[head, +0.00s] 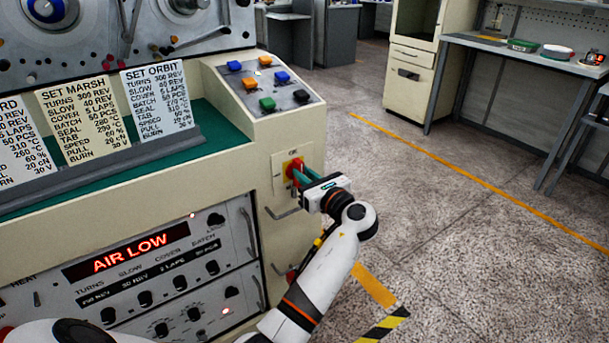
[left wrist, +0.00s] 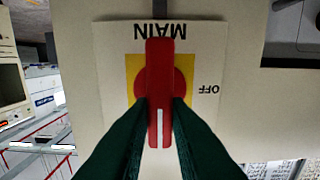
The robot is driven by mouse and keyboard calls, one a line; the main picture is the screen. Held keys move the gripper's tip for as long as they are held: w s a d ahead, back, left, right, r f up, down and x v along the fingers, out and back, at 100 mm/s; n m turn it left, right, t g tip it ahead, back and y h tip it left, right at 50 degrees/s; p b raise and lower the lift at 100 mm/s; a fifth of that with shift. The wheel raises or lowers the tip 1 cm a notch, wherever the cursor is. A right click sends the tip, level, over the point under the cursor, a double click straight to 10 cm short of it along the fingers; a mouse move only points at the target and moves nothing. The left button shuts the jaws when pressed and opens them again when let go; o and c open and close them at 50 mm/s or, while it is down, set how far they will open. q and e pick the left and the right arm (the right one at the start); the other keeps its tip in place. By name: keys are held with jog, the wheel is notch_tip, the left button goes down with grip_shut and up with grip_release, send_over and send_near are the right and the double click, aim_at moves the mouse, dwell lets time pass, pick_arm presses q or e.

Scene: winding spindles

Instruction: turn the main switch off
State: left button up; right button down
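The main switch is a red rotary handle (left wrist: 160,75) on a yellow square, on a pale plate (left wrist: 108,60) marked MAIN and OFF, upside down in the left wrist view. The handle stands upright in that view, its white line pointing down between my fingers, away from the OFF mark at the right. My right gripper is not in view.
The cream machine (head: 235,175) fills the left, with a lit AIR LOW display (head: 127,253) and a sloped panel of coloured buttons (head: 268,84). A metal handle (head: 283,212) sits below the switch. Open floor (head: 450,220) lies to the right, before a workbench (head: 505,48).

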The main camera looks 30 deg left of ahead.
pick_arm(q)
grip_shut()
